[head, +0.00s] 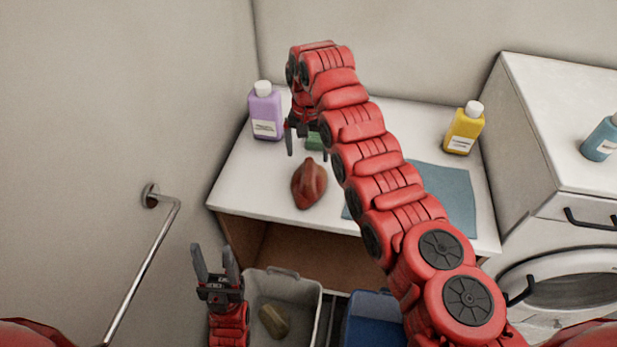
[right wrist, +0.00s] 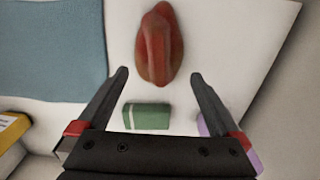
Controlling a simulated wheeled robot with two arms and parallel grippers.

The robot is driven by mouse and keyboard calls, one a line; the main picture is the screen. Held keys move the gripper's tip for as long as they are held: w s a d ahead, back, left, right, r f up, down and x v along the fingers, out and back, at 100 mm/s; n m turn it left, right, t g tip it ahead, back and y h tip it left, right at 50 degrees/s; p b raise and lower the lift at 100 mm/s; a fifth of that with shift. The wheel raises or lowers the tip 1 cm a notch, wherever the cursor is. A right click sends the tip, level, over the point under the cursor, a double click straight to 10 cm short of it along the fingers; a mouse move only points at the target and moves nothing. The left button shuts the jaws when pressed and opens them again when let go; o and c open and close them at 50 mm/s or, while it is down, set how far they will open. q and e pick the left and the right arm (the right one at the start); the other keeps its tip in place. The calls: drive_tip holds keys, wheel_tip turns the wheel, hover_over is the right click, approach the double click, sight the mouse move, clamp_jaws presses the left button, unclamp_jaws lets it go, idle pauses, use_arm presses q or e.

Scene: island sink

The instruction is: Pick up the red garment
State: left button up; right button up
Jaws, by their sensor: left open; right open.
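The red garment (head: 309,184) is a crumpled, pointed bundle on the white counter, near its front left edge. It also shows in the right wrist view (right wrist: 159,45), beyond my fingertips and between their lines. My right gripper (head: 306,155) is open and empty, hanging above the counter just behind the garment, apart from it. In the right wrist view its two fingers (right wrist: 158,77) are spread wide. My left gripper (head: 216,250) is open and empty, pointing up in front of the counter beside the grey bin.
A green block (head: 314,141) lies under my right gripper. A purple bottle (head: 265,112), a yellow bottle (head: 464,129) and a blue cloth (head: 450,190) are on the counter (head: 240,170). A grey bin (head: 300,281) and a blue bin (head: 372,318) stand below. A wall rail (head: 150,265) is left.

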sight(308, 171)
wheel_tip(308, 171, down, 2)
drive_tip(key=shift+s+f+p, duration=0.1)
drive_tip(key=shift+p, duration=0.3)
drive_tip(key=shift+f, duration=0.25)
drive_tip(key=shift+f+p, duration=0.45)
drive_tip(key=shift+p, duration=0.1)
wheel_tip(308, 171, down, 2)
drive_tip(key=shift+d+f+p, duration=0.1)
drive_tip(key=shift+d+p, duration=0.05)
drive_tip(key=shift+p, duration=0.7)
wheel_tip(308, 171, down, 2)
drive_tip(key=shift+f, duration=0.15)
drive_tip(key=shift+f+b, duration=0.25)
drive_tip(key=shift+b, duration=0.25)
drive_tip(key=shift+c, duration=0.3)
